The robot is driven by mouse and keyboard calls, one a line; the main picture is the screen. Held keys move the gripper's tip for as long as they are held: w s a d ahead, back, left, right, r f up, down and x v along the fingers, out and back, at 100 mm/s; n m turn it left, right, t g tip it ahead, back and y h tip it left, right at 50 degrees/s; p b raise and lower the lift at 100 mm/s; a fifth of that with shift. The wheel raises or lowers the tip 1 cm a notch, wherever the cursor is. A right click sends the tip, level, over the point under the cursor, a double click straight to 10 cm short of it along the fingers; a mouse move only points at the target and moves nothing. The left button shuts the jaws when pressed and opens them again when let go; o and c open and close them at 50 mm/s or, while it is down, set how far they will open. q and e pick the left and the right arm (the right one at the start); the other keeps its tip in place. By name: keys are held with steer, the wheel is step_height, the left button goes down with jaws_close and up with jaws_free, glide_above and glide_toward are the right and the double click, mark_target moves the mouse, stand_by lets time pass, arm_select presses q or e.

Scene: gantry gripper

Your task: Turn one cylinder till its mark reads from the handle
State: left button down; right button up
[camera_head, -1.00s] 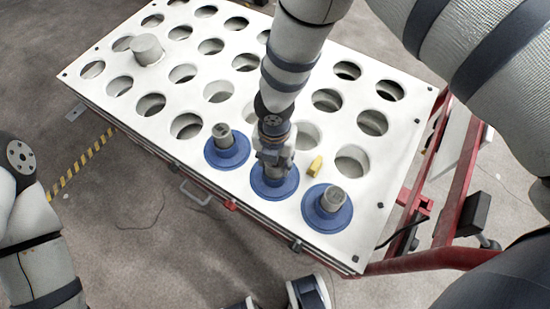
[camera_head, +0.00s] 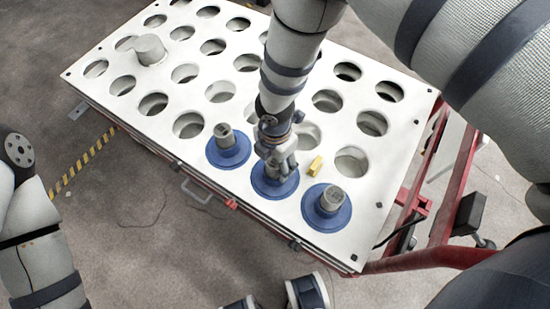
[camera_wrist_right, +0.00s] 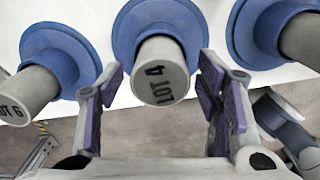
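Three grey cylinders with blue flanges stand along the table's front edge. The middle cylinder (camera_wrist_right: 160,78) reads "LOT 4", its text running steeply upward in the right wrist view; its blue flange also shows in the head view (camera_head: 275,186). My right gripper (camera_head: 278,163) is over it, its purple-padded fingers (camera_wrist_right: 158,88) on either side with gaps, so open. The left cylinder (camera_head: 224,137) shows "OT 6" nearly level in the wrist view (camera_wrist_right: 28,92). The right cylinder (camera_head: 332,197) shows no readable mark. A metal handle (camera_head: 197,198) is on the table's front side. My left gripper is out of view.
The white table top (camera_head: 105,57) has rows of round holes. A yellow block (camera_head: 315,165) lies between the middle and right cylinders. A plain grey cylinder (camera_head: 149,48) stands at the back left. A red frame (camera_head: 455,195) is at the right.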

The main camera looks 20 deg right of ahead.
step_height(320, 180, up, 12)
stand_by(0.6)
